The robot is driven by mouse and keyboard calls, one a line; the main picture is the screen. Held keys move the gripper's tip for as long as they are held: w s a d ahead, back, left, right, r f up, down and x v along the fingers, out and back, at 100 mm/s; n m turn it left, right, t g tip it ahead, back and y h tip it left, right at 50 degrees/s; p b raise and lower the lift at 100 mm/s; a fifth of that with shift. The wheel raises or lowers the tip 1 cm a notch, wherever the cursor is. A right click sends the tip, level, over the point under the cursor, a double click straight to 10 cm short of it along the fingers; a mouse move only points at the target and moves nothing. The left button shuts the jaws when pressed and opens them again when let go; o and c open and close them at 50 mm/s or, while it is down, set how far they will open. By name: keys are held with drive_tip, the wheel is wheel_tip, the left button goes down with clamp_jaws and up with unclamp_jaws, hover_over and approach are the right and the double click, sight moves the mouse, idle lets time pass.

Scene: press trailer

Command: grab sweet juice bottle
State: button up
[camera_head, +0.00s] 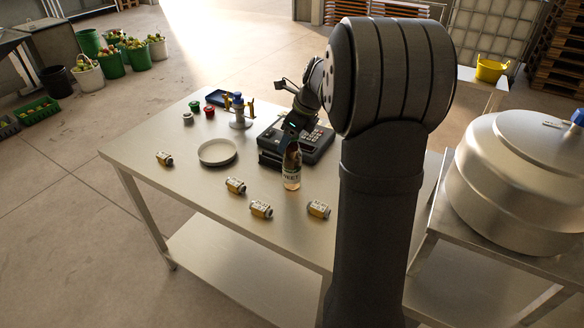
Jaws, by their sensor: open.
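A large steel vessel (515,180) stands right.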

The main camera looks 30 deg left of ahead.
clamp_jaws()
drive_tip(key=shift+r, duration=0.15)
